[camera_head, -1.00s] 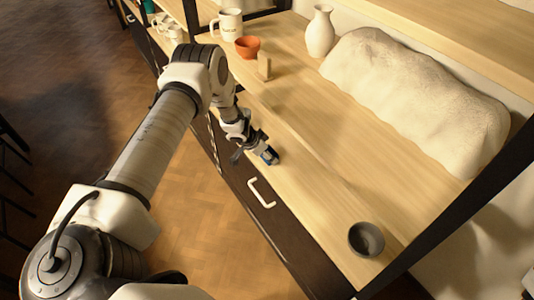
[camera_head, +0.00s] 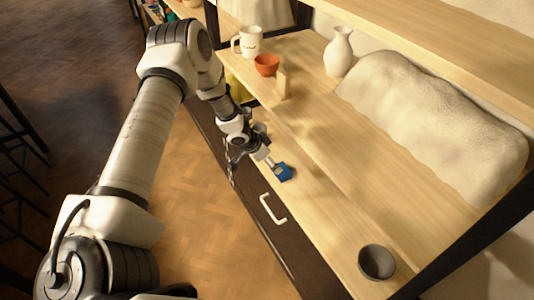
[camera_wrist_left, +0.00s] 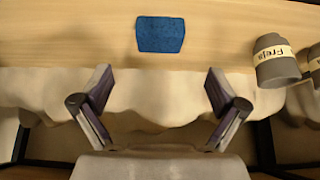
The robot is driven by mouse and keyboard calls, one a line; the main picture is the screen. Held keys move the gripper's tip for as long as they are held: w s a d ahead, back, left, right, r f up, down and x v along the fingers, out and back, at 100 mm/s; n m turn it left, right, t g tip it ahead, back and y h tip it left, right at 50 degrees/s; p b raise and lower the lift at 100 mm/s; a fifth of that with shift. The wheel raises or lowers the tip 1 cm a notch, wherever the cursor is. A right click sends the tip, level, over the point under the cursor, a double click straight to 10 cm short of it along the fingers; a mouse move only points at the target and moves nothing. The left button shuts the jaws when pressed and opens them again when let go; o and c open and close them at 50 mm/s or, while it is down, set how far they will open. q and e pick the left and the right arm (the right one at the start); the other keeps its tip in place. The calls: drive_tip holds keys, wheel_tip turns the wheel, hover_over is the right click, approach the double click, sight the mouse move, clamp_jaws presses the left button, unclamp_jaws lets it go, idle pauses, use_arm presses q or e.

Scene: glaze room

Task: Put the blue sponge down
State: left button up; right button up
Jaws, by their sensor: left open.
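The blue sponge (camera_head: 279,172) lies on the wooden worktop near its front edge. It also shows in the left wrist view (camera_wrist_left: 160,34), flat on the wood and in full view beyond the fingers. My left gripper (camera_wrist_left: 160,80) is open and empty, its two fingers spread wide, and apart from the sponge. In the head view my left gripper (camera_head: 252,158) is at the front edge, just left of the sponge. My right gripper is in neither view.
In the wrist view, grey cups (camera_wrist_left: 275,60) stand at the right, one labelled "Freja". A dark grey bowl (camera_head: 376,262), an orange cup (camera_head: 266,65), a white mug (camera_head: 249,42), a white vase (camera_head: 339,52) and a large pale lump (camera_head: 430,115) occupy the worktop. Its middle is clear.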

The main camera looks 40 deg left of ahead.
use_arm(q)
drive_tip(key=s+d+f+n+g+h, duration=0.1)
drive_tip(key=s+d+f+n+g, duration=0.25)
drive_tip(key=s+d, duration=1.3)
drive_tip(key=s+f+n+g+y, duration=0.1)
drive_tip(key=s+g+y, duration=0.1)
drive_tip(key=s, duration=1.4)
drive_tip(key=shift+s+a+f+y, duration=0.2)
drive_tip(key=shift+s+a+y, duration=0.15)
drive_tip(key=shift+y, duration=0.35)
drive_tip(key=shift+r+n+p, duration=0.25)
drive_tip(key=shift+r+p, duration=0.45)
drive_tip(key=shift+p, duration=0.1)
